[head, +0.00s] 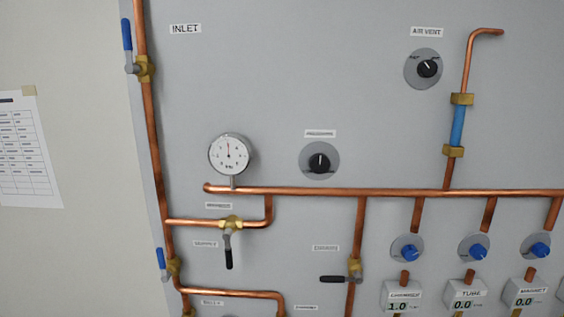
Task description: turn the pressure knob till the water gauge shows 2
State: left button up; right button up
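The pressure knob (319,162) is a black knob on a round grey plate in the middle of the panel, under a small label that looks like "PRESSURE". Its white pointer mark points about straight up. The water gauge (229,154) is a round white dial left of the knob, above the horizontal copper pipe. Neither of my grippers shows in the head view.
An air vent knob (427,69) sits at upper right. Copper pipes (330,191) run across the grey panel below the gauge and knob. Lever valves, including a black-handled one (229,250), and blue knobs (408,252) above digital readouts are lower down. The panel around the pressure knob is clear.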

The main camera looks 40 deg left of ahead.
aim_at(319, 163)
jog(key=u, duration=1.25)
